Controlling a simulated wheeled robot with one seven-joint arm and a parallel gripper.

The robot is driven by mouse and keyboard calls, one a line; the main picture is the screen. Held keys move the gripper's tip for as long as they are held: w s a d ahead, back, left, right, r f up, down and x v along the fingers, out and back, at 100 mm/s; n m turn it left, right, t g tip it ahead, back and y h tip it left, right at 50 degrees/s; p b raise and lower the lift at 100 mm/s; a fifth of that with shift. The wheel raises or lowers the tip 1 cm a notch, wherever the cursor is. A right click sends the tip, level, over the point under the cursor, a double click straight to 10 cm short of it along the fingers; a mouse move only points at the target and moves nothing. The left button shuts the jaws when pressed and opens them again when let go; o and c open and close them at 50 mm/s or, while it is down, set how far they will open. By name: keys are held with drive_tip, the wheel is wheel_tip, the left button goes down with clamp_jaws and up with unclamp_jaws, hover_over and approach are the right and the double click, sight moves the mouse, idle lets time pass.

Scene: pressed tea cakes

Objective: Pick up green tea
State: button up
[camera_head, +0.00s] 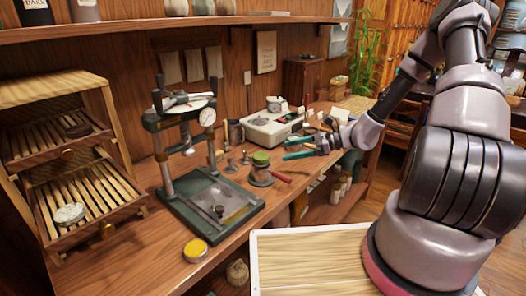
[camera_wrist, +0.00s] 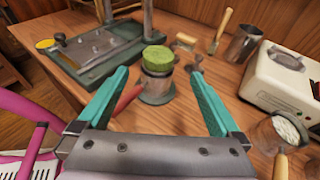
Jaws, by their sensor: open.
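The green tea, a round green pressed cake (camera_head: 261,158), sits on top of a small metal cylinder (camera_head: 261,175) on the wooden bench. In the wrist view the green cake (camera_wrist: 156,58) shows upright on its cylinder, ahead of and between my fingertips. My gripper (camera_head: 297,148) has two teal fingers spread apart with nothing between them. It is to the right of the green cake in the head view. In the wrist view my gripper (camera_wrist: 160,75) points toward the cake, and I see no contact.
A press with a dark green base (camera_head: 210,208) stands left of the cake. A white appliance (camera_head: 271,128) and metal cup (camera_wrist: 243,44) stand behind. A red handle (camera_wrist: 128,100) lies beside the cylinder. A slatted drying rack (camera_head: 75,185) and yellow tin (camera_head: 195,249) are at left.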

sight(261, 155)
drive_tip(key=x, duration=0.5)
drive_tip(key=shift+w+a+f, duration=0.1)
drive_tip(key=shift+w+a, duration=0.05)
drive_tip(key=shift+w, duration=0.1)
drive_tip(key=shift+s+x, duration=0.15)
drive_tip(key=shift+x, duration=1.2)
drive_tip(key=shift+s+x, duration=0.15)
drive_tip(key=shift+x, duration=1.25)
drive_tip(key=shift+a, duration=0.1)
drive_tip(key=c, duration=1.3)
drive_tip(key=shift+r, duration=0.25)
